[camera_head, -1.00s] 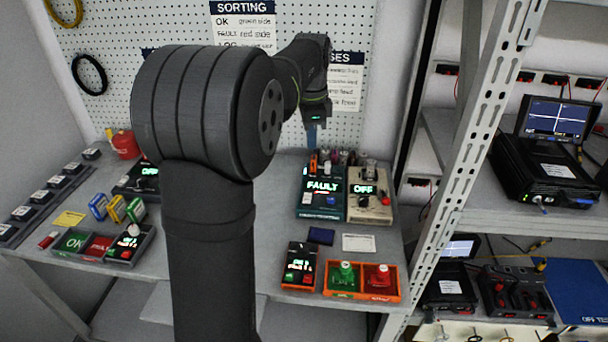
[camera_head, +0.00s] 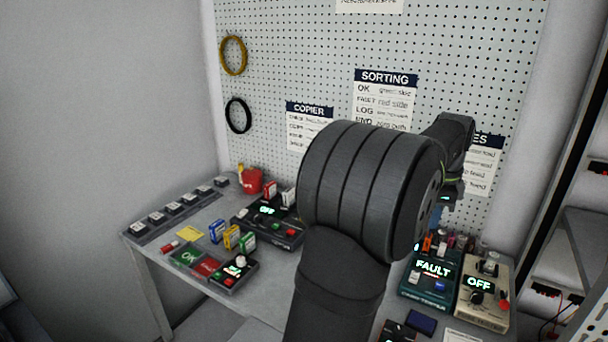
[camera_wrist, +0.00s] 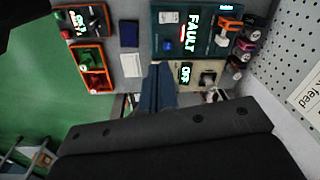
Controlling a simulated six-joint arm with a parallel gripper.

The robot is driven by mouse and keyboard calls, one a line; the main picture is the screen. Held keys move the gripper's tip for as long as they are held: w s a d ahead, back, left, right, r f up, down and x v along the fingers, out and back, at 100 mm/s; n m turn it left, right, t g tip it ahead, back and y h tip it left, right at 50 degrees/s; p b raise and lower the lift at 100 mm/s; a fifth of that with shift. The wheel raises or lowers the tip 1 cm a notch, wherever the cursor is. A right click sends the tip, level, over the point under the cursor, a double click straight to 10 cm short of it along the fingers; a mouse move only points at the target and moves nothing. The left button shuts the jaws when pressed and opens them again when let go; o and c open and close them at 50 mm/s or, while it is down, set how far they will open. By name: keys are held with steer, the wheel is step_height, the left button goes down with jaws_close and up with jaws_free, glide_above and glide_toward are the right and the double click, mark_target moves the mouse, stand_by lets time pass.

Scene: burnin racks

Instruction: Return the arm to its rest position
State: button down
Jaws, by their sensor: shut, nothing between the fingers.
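My gripper (camera_head: 437,212) shows at the right in the head view, partly hidden behind my own arm. It points down in front of the pegboard, above and behind the dark teal tester reading FAULT (camera_head: 428,273). In the wrist view its blue fingers (camera_wrist: 158,88) are shut together with nothing between them. They appear in front of the gap between the teal tester (camera_wrist: 172,42) and the beige unit reading OFF (camera_wrist: 208,72). My arm is bent, with its large dark joint in the middle of the head view.
The beige unit (camera_head: 483,290) stands right of the teal tester. A black OFF unit (camera_head: 268,222), a red can (camera_head: 250,181) and green and red bins (camera_head: 207,267) are on the left bench. The pegboard (camera_head: 330,60) rises behind. An orange tray (camera_wrist: 108,68) shows in the wrist view.

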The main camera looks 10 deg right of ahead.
steer(key=shift+a, duration=0.1)
steer(key=s+a+r+n, duration=0.1)
steer(key=a+n, duration=0.2)
steer(key=a, duration=0.4)
steer(key=s+a+r+n+t+h, duration=0.1)
steer(key=s+a+n, duration=0.1)
steer(key=a, duration=0.5)
steer(key=shift+s+a+n, duration=0.15)
steer(key=shift+s+n, duration=0.1)
steer(key=shift+n, duration=0.25)
steer(key=shift+r, duration=0.1)
